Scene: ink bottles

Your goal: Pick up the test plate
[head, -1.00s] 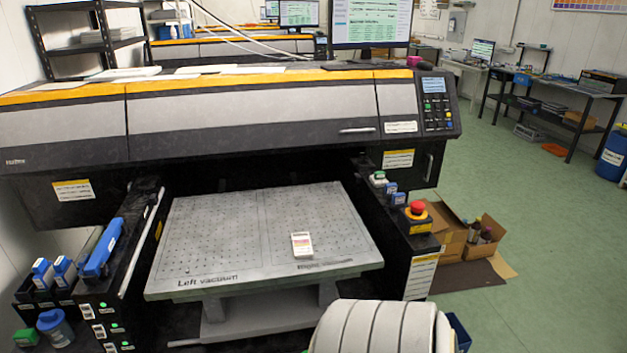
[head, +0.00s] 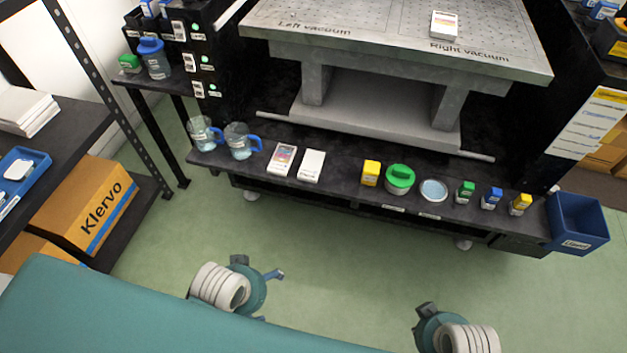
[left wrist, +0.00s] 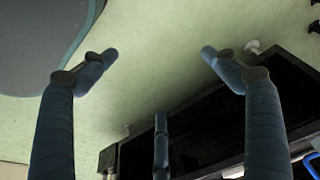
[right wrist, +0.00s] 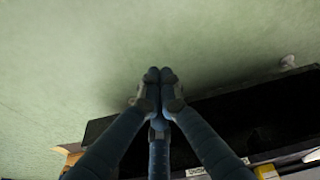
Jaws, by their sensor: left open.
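A small white plate-like card with a coloured print (head: 444,25) lies flat on the right vacuum side of the grey printer bed (head: 365,35). Two more flat white pieces lie on the dark lower shelf: one with a coloured print (head: 281,160) and a plainer one (head: 312,166). I cannot tell for sure which is the test plate. My left gripper (head: 262,288) is low over the floor in front of the shelf, its fingers (left wrist: 158,55) spread and empty. My right gripper (head: 428,318) is also low in front; its fingertips (right wrist: 159,76) meet with nothing visible between them.
The shelf also holds two clear jugs (head: 238,142), a yellow box (head: 371,173), a green-lidded jar (head: 399,180), a round dish (head: 433,191) and small ink bottles (head: 491,199). A blue bin (head: 578,224) hangs at its right end. A rack (head: 60,120) stands left. Green floor is clear between.

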